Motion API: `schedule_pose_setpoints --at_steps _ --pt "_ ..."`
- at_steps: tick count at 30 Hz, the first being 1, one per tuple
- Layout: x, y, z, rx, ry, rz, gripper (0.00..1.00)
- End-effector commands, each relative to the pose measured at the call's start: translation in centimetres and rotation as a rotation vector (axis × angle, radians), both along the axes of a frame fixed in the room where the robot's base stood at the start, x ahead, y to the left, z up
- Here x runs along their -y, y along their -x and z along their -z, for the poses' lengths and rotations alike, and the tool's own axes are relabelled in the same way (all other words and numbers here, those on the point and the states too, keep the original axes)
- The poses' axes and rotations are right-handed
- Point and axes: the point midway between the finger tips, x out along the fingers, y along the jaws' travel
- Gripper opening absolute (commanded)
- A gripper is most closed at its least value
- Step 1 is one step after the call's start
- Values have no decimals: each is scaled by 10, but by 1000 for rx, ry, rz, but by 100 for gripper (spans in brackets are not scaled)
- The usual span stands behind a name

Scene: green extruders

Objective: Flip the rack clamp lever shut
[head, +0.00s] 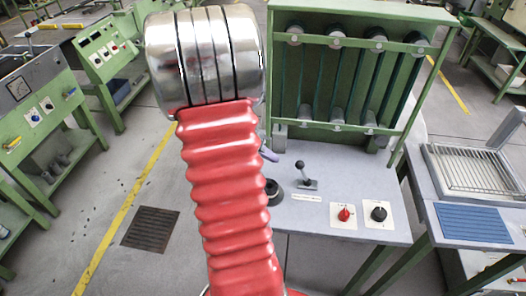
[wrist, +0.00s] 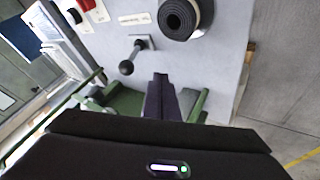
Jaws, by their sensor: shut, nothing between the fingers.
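A ball-ended black lever (head: 302,170) stands on a small metal plate on the grey bench top, in front of the green rack (head: 440,52). It is the only lever I make out near the rack. Its ball leans toward the rack side. In the wrist view the lever (wrist: 130,62) is left of and beyond my gripper (wrist: 160,92), apart from it. My gripper's dark fingers are shut and empty, near the green rack base (wrist: 122,103). In the head view my arm hides most of the gripper.
A black roll (wrist: 184,17) sits near the lever. A red knob (head: 344,214) and a black knob (head: 379,213) are at the bench front. The rack holds several dark tubes. A grey tray with a wire grid (head: 470,170) is at right. Open floor lies left.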

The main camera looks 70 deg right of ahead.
Motion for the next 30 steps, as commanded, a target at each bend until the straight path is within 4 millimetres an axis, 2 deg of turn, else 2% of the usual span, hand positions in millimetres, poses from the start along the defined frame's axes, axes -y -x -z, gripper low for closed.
schedule_pose_setpoints --at_steps 5,16,30 --pt "9 11 17 -1 -2 2 0" --pt "9 47 9 1 0 1 0" --pt "10 49 9 1 0 0 0"
